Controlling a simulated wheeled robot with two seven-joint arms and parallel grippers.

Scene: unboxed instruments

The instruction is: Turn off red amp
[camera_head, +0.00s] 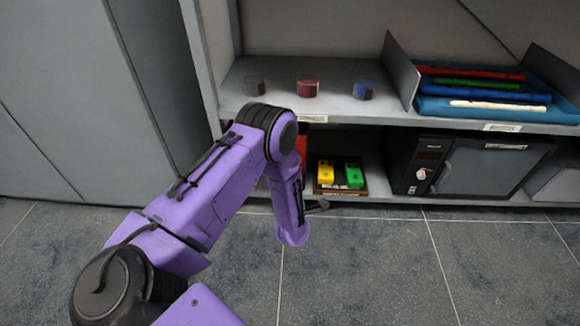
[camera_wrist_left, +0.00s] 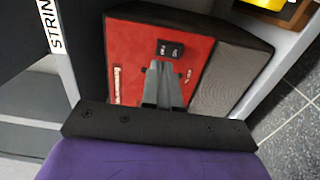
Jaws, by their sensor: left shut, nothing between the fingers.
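The red amp (camera_wrist_left: 135,60) fills the middle of the left wrist view, with a red panel, a grey grille and a black case. A small black switch (camera_wrist_left: 170,49) sits on the red panel. My left gripper (camera_wrist_left: 160,66) is shut and empty, its grey fingertips over the panel just below the switch. I cannot tell whether they touch it. In the head view only a sliver of the red amp (camera_head: 301,147) shows behind my purple left arm, which hides most of it. My right gripper is not in view.
Yellow (camera_head: 326,172) and green (camera_head: 354,175) pedals lie on a board right of the red amp on the lower shelf. A black amp (camera_head: 462,167) stands farther right. The upper shelf (camera_head: 290,104) is above, holding small items and a blue tray (camera_head: 470,106).

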